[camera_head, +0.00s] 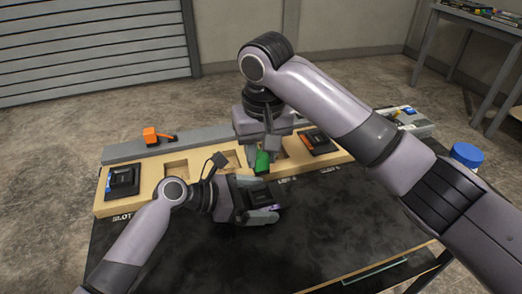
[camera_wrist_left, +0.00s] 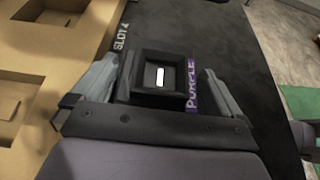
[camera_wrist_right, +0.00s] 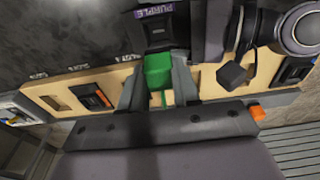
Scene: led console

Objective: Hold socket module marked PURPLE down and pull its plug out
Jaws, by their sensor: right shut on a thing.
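The black socket module marked PURPLE (camera_wrist_left: 160,78) lies on the dark table top in front of the wooden rack. Its square recess is empty except for a small white slot, and its purple label (camera_wrist_left: 192,87) faces my right finger side. My left gripper (camera_head: 262,202) has its fingers on either side of the module, with a gap visible on the label side. My right gripper (camera_wrist_right: 158,85) is shut on a green plug (camera_wrist_right: 158,70), which also shows in the head view (camera_head: 262,162). The plug is apart from the module, over the rack's front edge.
The wooden rack (camera_head: 150,205) has empty slots and holds a module at the left (camera_head: 122,182) and an orange-marked module at the right (camera_head: 318,142). An orange piece (camera_head: 152,136) sits behind it. A blue-capped container (camera_head: 466,156) stands at the right.

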